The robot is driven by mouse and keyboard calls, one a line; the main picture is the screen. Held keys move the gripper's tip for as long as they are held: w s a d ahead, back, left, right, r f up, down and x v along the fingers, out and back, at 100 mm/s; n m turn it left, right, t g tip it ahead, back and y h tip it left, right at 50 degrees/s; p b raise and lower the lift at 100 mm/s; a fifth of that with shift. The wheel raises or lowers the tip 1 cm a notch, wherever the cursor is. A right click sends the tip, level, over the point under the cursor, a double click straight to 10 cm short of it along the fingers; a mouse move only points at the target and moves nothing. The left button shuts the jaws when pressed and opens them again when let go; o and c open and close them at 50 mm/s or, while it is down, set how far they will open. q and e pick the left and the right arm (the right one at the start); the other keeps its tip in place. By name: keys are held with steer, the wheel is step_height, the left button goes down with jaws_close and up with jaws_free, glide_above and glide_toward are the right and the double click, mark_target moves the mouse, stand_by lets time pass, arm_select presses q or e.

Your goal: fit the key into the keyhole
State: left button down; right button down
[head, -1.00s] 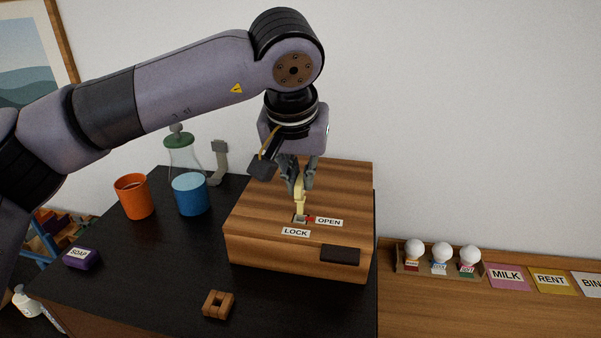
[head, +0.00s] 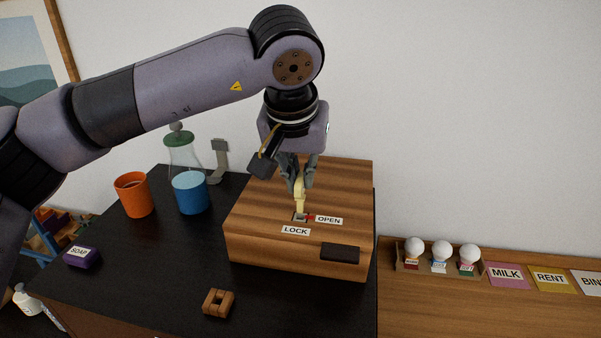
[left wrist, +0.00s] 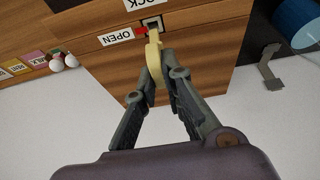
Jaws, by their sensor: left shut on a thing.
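My left gripper (head: 299,184) is shut on a pale yellow key (head: 300,200) and holds it pointing down over the wooden box (head: 345,185). The keyhole (head: 299,217) is a small dark opening in a grey plate on the box's top, with a red mark and the OPEN label (head: 329,220) to its right and the LOCK label (head: 295,230) below. In the left wrist view the key (left wrist: 154,48) ends right by the keyhole (left wrist: 152,22), part of which still shows dark. I cannot tell whether its tip is inside. My right gripper is not in view.
An orange cup (head: 133,195), a blue cup (head: 190,194) and a flask (head: 181,153) stand left of the box on the black desk (head: 150,260). A small wooden block (head: 218,303) lies in front. A purple soap box (head: 82,257) is at the far left.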

mark_target(299, 180)
arm_select(q)
steer(key=shift+f+b, duration=0.45)
steer(key=shift+f, duration=0.15)
steer(key=shift+f+b, duration=0.75)
steer(key=shift+f, duration=0.25)
steer(key=c, duration=1.6)
jaws_free()
steer(key=shift+r, duration=0.1)
steer(key=v, duration=1.2)
steer(key=shift+w, duration=0.1)
